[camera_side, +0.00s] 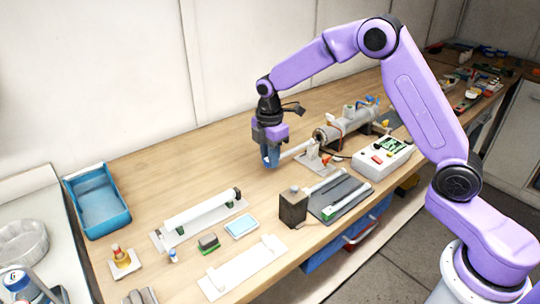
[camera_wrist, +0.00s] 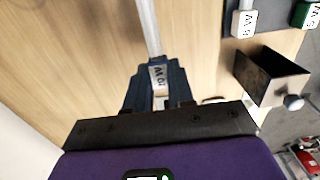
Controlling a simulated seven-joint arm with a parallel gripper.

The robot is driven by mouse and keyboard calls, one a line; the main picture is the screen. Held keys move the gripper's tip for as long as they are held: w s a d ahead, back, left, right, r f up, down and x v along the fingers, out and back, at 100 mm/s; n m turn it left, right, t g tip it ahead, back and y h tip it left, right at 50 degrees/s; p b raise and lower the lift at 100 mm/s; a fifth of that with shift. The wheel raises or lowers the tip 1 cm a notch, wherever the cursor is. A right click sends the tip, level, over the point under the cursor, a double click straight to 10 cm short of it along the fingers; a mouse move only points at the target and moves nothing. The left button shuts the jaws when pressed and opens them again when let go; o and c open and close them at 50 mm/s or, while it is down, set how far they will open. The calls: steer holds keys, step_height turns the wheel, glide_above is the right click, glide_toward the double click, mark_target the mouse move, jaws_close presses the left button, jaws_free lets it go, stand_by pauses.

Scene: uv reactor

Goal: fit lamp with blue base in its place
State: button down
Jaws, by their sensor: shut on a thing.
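My gripper (camera_side: 268,160) is shut on a lamp near the middle of the table. The lamp's pale tube (camera_side: 296,150) reaches right from the fingers toward the near end of the metal reactor cylinder (camera_side: 350,124). I cannot tell whether its tip is inside the opening. In the wrist view the lamp tube (camera_wrist: 149,28) runs up and away from the dark blue fingers (camera_wrist: 158,88).
A dark mat (camera_side: 341,196) holds other lamps, one with a green end (camera_side: 330,215). A dark open box (camera_side: 293,207) stands beside it. A white control box (camera_side: 383,158) is right of the reactor. A blue tray (camera_side: 97,200) stands at left. The table behind my gripper is clear.

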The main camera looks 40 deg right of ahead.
mark_target(313, 144)
steer(key=shift+d, duration=8.4)
